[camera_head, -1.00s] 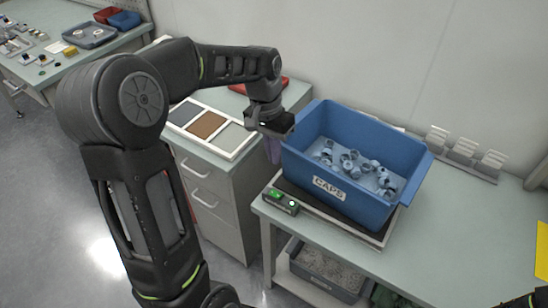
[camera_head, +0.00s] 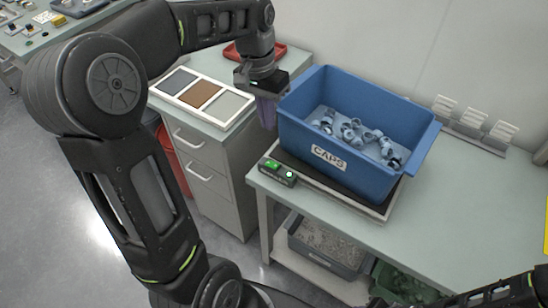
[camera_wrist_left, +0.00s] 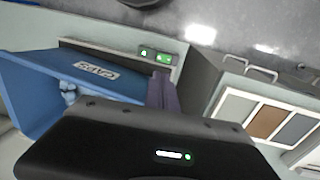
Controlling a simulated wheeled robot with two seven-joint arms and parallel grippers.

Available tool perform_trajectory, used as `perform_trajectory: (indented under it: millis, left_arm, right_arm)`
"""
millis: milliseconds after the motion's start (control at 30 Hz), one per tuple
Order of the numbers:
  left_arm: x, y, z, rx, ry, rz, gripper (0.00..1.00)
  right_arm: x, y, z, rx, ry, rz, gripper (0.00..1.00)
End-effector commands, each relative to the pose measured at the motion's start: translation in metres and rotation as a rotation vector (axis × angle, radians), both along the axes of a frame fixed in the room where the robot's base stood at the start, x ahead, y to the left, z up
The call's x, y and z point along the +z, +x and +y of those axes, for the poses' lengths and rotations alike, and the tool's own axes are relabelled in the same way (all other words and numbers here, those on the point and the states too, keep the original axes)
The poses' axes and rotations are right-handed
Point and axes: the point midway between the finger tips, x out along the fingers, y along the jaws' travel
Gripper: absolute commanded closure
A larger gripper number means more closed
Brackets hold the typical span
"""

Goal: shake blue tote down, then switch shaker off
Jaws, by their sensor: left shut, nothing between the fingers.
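The blue tote (camera_head: 345,152), labelled CAPS, stands on the shaker (camera_head: 384,212), a flat platform with a dark top on the bench. Several grey-blue caps lie loose on the tote floor. The switch box (camera_head: 277,172), small and dark with a green button and a lit lamp, sits at the shaker's front left corner. My left gripper (camera_head: 267,122) is shut and empty, pointing down left of the tote, above and behind the switch box. In the left wrist view its fingers (camera_wrist_left: 161,92) are between the tote (camera_wrist_left: 75,85) and the drawer cabinet. My right gripper is out of view.
A drawer cabinet (camera_head: 212,165) with a three-colour tray (camera_head: 205,96) and a red tray stands left of the bench. Racks (camera_head: 470,120) line the bench back. A grey bin (camera_head: 325,245) sits on the shelf below.

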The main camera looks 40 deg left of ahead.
Motion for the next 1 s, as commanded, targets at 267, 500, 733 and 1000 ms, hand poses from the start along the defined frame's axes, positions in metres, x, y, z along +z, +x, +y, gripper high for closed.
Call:
perform_trajectory:
  millis: [267, 500, 733, 1000]
  left_arm:
    - [-0.019, -0.001, -0.002, -0.001, -0.001, 0.005, 1.0]
    - [-0.061, -0.001, -0.007, -0.001, 0.0, 0.006, 1.0]
    - [-0.106, -0.001, -0.013, -0.002, -0.001, 0.005, 1.0]
    - [-0.136, 0.0, -0.017, 0.0, 0.001, 0.001, 1.0]
  right_arm:
    - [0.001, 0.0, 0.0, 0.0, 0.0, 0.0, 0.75]
    - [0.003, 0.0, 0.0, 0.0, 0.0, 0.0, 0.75]
    - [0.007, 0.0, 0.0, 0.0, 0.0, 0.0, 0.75]
    - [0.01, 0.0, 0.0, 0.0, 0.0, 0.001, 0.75]
